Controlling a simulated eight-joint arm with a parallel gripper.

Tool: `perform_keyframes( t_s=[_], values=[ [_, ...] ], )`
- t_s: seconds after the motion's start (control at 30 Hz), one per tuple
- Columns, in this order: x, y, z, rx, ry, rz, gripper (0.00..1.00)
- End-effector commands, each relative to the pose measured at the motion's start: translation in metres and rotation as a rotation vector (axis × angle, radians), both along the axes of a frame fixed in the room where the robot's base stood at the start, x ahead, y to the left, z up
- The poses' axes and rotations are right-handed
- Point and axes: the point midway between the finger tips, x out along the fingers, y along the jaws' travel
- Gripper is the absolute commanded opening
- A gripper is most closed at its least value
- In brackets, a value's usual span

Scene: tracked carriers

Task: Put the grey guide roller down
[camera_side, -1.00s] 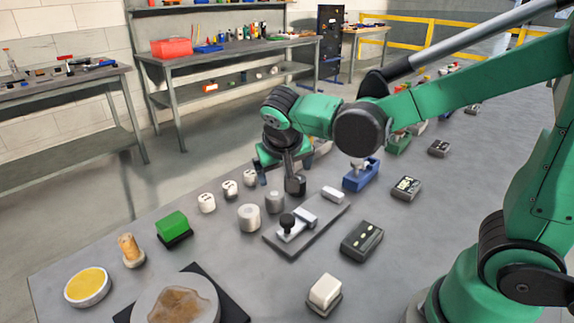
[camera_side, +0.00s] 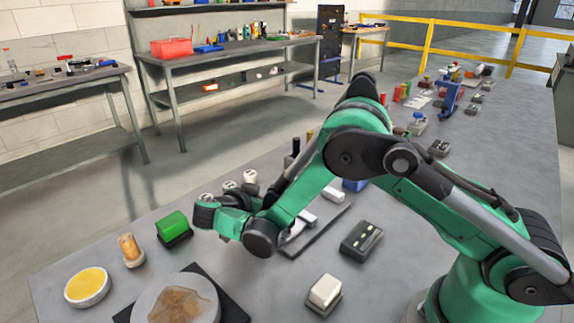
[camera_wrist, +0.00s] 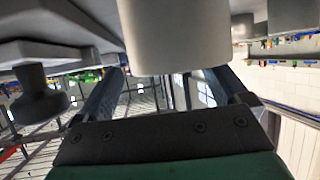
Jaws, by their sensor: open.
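In the wrist view a pale grey cylinder, apparently the grey guide roller (camera_wrist: 175,35), fills the top middle. The two dark fingers of my gripper (camera_wrist: 167,88) stand apart, one to each side of its lower end in the picture. I cannot tell whether either finger touches it. The wrist picture appears upside down, with the grey table surface along the top. In the side view my forearm and wrist cover the spot where the grey rollers stood, so the roller and my fingers are hidden there.
A dark knob (camera_wrist: 38,97) is close at the left in the wrist view. The table front holds a round slab (camera_side: 178,302).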

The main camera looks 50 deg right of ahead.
Motion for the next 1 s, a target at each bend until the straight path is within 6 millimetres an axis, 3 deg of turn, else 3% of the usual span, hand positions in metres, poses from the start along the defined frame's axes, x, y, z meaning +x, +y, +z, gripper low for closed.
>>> perform_keyframes(
  t_s=[0.17,0.47,0.77,0.8,1.0],
  values=[
    [0.003,-0.016,-0.008,0.000,0.001,0.000,0.94],
    [0.004,-0.018,-0.009,0.001,0.001,0.003,0.91],
    [0.004,-0.018,-0.009,0.001,0.002,0.003,0.06],
    [0.004,-0.018,-0.009,0.001,0.002,0.003,0.00],
    [0.004,-0.018,-0.008,0.000,0.002,0.003,0.00]
  ],
)
